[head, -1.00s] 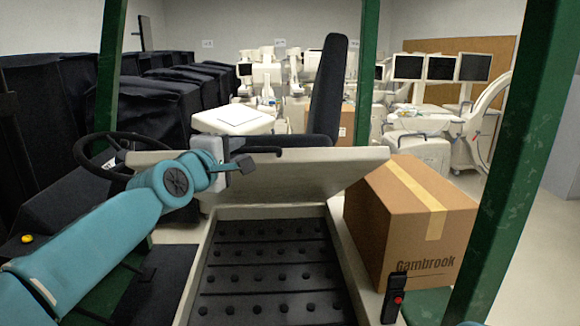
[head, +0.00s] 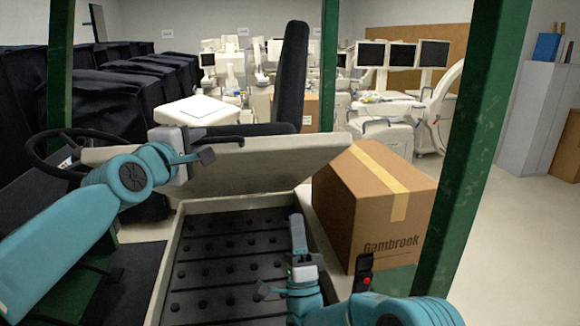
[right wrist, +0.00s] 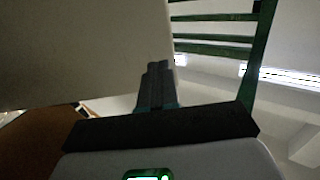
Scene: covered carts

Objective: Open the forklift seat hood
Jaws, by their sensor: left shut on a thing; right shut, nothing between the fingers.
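The cream seat hood (head: 225,168) of the forklift is raised at a tilt over the open compartment, with the black seat back (head: 292,75) standing behind it. Below it, the dark battery top (head: 215,265) with several round caps lies exposed. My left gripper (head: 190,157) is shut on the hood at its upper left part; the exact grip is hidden. My right gripper (head: 297,222) is shut and empty, pointing up over the right side of the compartment, below the hood. In the right wrist view its closed fingers (right wrist: 157,85) are beside the pale hood panel (right wrist: 80,50).
A cardboard box (head: 375,205) stands right of the compartment, close to my right arm. A small black switch with a red button (head: 364,275) is in front of it. Green posts (head: 465,150) frame the cab. The steering wheel (head: 60,150) is at left.

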